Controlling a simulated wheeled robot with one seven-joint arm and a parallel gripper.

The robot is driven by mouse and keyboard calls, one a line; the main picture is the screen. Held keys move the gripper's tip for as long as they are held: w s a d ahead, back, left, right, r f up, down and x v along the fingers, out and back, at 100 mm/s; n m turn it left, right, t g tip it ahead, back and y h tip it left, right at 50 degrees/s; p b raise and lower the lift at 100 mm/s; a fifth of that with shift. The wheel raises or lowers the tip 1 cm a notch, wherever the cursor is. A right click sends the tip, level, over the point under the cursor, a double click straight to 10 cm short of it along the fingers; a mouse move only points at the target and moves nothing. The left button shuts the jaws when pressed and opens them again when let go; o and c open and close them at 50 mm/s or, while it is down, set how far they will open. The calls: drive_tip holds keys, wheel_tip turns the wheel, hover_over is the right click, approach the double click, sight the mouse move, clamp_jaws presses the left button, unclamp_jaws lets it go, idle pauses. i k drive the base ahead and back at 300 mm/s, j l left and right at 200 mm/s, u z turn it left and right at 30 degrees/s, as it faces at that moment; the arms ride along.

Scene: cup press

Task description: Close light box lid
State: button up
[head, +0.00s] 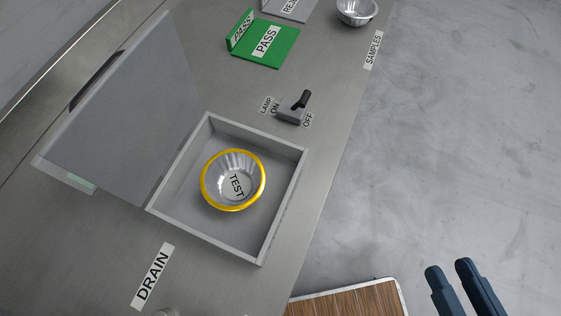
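The light box (284,208) is a shallow grey square tray on the metal counter. Its lid (135,110) is a grey panel standing open on the left side of the box, with a dark strip and a pale greenish piece along its outer edge. A silver cup with a yellow rim (233,152) sits inside the box, over a "TEST" label. My gripper (450,268) shows at the bottom right as two dark blue fingers with a gap between them. It is empty, over the floor side, well apart from the box and lid.
A lamp switch (293,109) with a black lever stands behind the box. A green PASS tray (266,42), a grey tray (291,8) and a silver bowl (357,11) are at the back. A wooden-topped surface (350,300) is at the bottom. Open floor (460,130) lies right of the counter.

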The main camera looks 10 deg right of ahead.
sight(122, 129)
drive_tip(key=u, duration=0.8)
